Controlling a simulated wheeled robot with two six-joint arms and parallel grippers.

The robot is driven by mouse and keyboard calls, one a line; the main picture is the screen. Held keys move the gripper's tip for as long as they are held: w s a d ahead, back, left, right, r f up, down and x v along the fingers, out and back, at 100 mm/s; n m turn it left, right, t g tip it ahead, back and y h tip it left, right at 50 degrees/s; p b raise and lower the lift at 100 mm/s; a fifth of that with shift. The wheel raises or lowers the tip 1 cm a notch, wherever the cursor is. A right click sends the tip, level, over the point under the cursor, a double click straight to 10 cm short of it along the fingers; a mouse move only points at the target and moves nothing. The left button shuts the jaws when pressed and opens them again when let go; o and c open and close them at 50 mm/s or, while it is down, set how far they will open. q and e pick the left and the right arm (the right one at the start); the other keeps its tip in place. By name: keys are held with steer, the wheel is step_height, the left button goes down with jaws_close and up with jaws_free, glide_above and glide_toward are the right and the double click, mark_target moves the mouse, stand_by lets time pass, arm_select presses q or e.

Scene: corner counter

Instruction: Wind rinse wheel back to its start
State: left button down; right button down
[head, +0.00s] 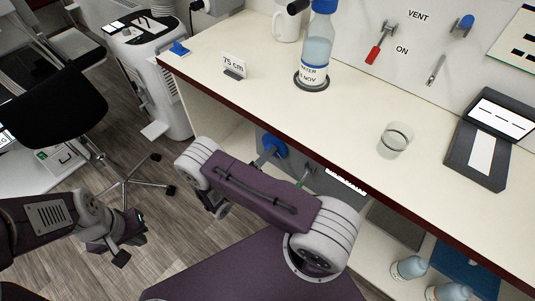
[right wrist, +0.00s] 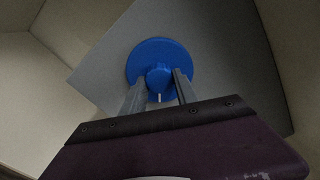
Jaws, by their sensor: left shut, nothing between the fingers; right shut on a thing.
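The rinse wheel, a round blue knob (head: 274,145), sits on a grey panel under the counter's front edge in the head view. In the right wrist view the blue wheel (right wrist: 160,50) is face-on, with a raised blue grip in its middle and a small pale mark below it. My right gripper (right wrist: 158,90) is shut on that raised grip, one finger on each side. In the head view my right gripper (head: 264,156) is partly hidden by my arm. My left gripper (head: 118,243) is shut and empty, low over the floor at the left, away from the wheel.
A black chair (head: 55,110) stands left.

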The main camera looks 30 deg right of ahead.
steer(key=c, duration=0.9)
jaws_free()
steer(key=shift+f, duration=0.1)
steer(key=shift+c, duration=0.2)
steer(key=v, duration=0.9)
steer(key=shift+s+a, duration=0.1)
